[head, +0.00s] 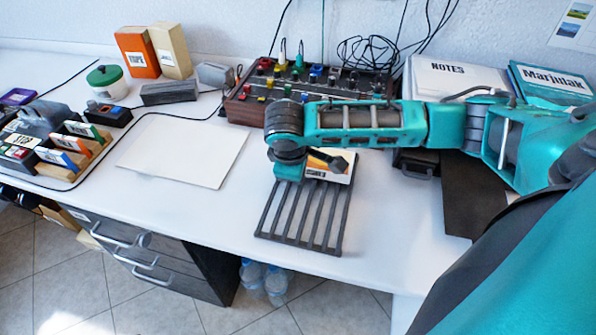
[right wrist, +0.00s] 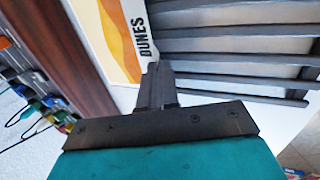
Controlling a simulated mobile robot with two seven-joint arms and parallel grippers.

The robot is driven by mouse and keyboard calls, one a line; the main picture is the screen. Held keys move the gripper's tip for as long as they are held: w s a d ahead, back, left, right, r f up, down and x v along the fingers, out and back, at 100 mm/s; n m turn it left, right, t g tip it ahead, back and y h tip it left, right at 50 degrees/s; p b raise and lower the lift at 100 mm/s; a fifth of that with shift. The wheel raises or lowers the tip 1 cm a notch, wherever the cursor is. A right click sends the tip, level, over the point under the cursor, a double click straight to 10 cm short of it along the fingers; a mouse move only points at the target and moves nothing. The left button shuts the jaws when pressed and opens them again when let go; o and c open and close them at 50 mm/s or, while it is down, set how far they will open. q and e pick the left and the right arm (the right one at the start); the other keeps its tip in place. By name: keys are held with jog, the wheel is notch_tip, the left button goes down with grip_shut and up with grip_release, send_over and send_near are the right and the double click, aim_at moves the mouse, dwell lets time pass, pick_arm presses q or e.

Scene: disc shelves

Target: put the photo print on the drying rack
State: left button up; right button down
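The photo print (head: 342,176) is a small white-bordered card with an orange and yellow picture. In the right wrist view, the print (right wrist: 122,38) reads "DUNES". It is at the back end of the drying rack (head: 300,219), a dark slatted grid on the white desk; the rack (right wrist: 235,48) also shows in the wrist view. I cannot tell whether the print rests on the slats or is just above them. My right gripper (head: 335,161) is shut at the print's edge, seemingly on it; its fingers (right wrist: 158,82) hide one corner. My left gripper is out of view.
A mixer panel (head: 250,108) with coloured knobs stands behind the rack. A blank white sheet (head: 185,151) lies left of it. A notes binder (head: 455,78) and the Marjudak book (head: 550,82) are at the back right. The desk between sheet and rack is clear.

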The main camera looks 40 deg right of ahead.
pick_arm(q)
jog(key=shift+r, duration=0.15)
pick_arm(e)
jog(key=shift+f, duration=0.1)
jog(key=c, duration=1.7)
grip_release()
jog(key=shift+o, duration=0.2)
pick_arm(q)
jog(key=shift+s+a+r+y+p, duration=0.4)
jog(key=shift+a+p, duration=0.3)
jog(key=shift+p, duration=0.85)
pick_arm(e)
jog(key=v, duration=1.2)
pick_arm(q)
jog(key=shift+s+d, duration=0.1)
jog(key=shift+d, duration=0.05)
